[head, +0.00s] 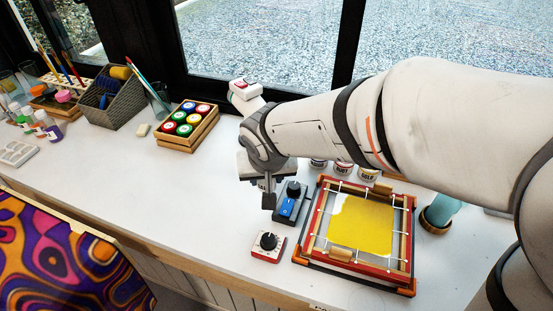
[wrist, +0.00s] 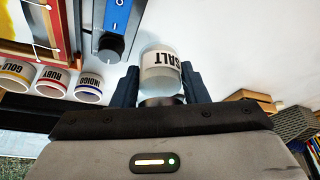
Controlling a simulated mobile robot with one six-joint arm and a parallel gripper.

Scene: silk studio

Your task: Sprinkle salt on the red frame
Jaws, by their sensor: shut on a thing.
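The red frame (head: 314,224) lies flat on the table right of my gripper, with mostly yellow silk (head: 362,226) pinned inside it. Part of the red frame also shows at the top left of the wrist view. My gripper (head: 268,196) is above the table, left of the frame and apart from it. In the wrist view, my gripper (wrist: 160,88) is shut on a pale salt jar (wrist: 158,66) with a dark SALT label. In the head view the jar is hidden by the gripper.
Dye jars GOLD (wrist: 17,72), RUBY (wrist: 52,80) and INDIGO (wrist: 88,88) stand behind the frame. A crate of coloured lids (head: 187,127) sits further left. The table's middle left is clear.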

